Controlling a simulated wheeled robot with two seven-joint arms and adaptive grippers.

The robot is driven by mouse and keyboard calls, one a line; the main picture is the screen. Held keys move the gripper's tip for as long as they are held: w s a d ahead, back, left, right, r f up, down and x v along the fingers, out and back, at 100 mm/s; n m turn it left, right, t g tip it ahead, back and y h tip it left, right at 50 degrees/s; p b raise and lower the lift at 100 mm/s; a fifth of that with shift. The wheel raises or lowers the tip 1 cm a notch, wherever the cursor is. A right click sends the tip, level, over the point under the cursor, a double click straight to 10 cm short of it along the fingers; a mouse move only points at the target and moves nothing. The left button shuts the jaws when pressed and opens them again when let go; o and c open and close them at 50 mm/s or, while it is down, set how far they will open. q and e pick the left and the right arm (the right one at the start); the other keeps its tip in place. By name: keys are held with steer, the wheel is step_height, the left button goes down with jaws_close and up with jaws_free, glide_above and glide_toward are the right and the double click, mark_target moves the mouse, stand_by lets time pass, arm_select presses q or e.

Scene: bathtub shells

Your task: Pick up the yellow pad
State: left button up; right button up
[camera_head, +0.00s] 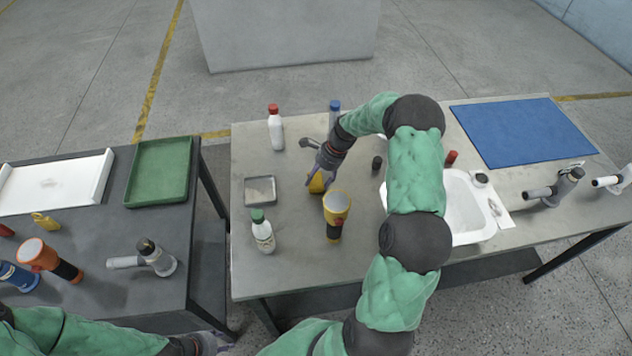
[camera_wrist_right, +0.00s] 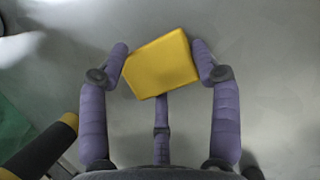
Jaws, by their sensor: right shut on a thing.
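The yellow pad (camera_wrist_right: 162,65) is a small flat yellow block, seen tilted between the fingers in the right wrist view. My right gripper (camera_wrist_right: 162,66) is shut on it, with purple fingers at its left and right sides. In the head view the pad (camera_head: 317,183) shows partly below my right gripper (camera_head: 320,176), over the middle table. I cannot tell whether it touches the tabletop. My left gripper (camera_head: 212,345) is only partly seen at the bottom edge, and its fingers are unclear.
A green-capped bottle (camera_head: 262,233), a small grey tray (camera_head: 260,190) and a red-capped bottle (camera_head: 275,130) are to the left. A white basin (camera_head: 465,205) and blue mat (camera_head: 522,132) lie right.

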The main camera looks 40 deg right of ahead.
mark_target(317, 178)
step_height(317, 178, up, 10)
steer(key=p, duration=0.2)
steer(key=shift+p, duration=0.3)
stand_by(0.3)
steer(key=shift+c, duration=0.4)
